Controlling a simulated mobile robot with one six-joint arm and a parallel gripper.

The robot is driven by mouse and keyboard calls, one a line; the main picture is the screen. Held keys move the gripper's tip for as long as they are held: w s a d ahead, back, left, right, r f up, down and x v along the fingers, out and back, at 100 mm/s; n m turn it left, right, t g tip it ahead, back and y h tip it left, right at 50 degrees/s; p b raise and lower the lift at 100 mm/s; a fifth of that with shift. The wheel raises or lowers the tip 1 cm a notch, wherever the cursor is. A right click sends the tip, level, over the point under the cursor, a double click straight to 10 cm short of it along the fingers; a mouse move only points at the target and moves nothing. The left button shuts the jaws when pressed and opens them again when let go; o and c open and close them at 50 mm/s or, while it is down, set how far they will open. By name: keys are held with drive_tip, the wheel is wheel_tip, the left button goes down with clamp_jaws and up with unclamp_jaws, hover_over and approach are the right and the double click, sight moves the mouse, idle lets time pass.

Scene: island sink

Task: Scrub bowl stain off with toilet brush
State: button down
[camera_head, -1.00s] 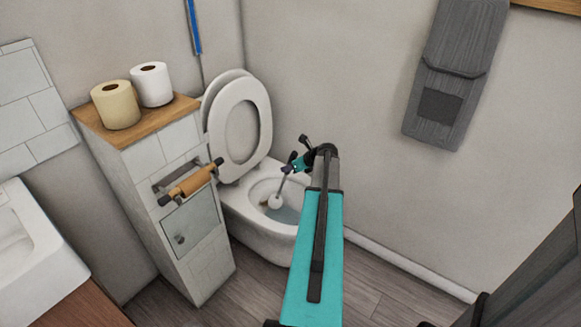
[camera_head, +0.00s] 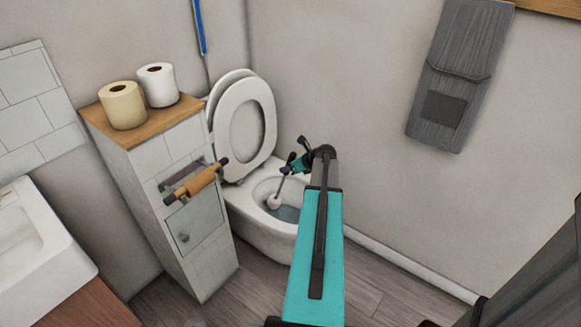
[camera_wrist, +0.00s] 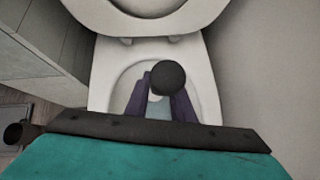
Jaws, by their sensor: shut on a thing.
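The white toilet (camera_head: 260,232) stands against the back wall with its lid and seat raised; in the wrist view its bowl rim (camera_wrist: 100,95) shows below the seat. My gripper (camera_head: 290,167) is above the bowl, shut on the handle of the toilet brush. The brush's white round head (camera_head: 274,202) is down inside the left part of the bowl, its shaft tilted. The handle's dark round end (camera_wrist: 167,78) sits between the fingers in the wrist view. The brush head and gripper hide part of the bowl, and I cannot make out the stain clearly.
A tiled cabinet (camera_head: 205,250) with a paper roll holder (camera_head: 200,180) stands close to the toilet's left. Two toilet rolls (camera_head: 122,105) sit on its wooden top. A sink (camera_head: 35,245) is at far left. A grey towel (camera_head: 460,75) hangs on the right wall.

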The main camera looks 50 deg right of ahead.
drive_tip(key=shift+w+a+r+p, duration=0.2)
drive_tip(key=shift+a+p, duration=0.1)
drive_tip(key=shift+a, duration=0.55)
drive_tip(key=shift+w+a+r+p, duration=0.2)
drive_tip(key=shift+a+p, duration=0.1)
drive_tip(key=shift+a, duration=0.35)
drive_tip(key=shift+w+a+r+p, duration=0.1)
drive_tip(key=shift+w+a+p, duration=0.15)
drive_tip(key=shift+a, duration=0.35)
drive_tip(key=shift+d, duration=0.1)
drive_tip(key=shift+s+d+r+p, duration=0.1)
drive_tip(key=shift+d+p, duration=0.45)
drive_tip(key=shift+d, duration=0.45)
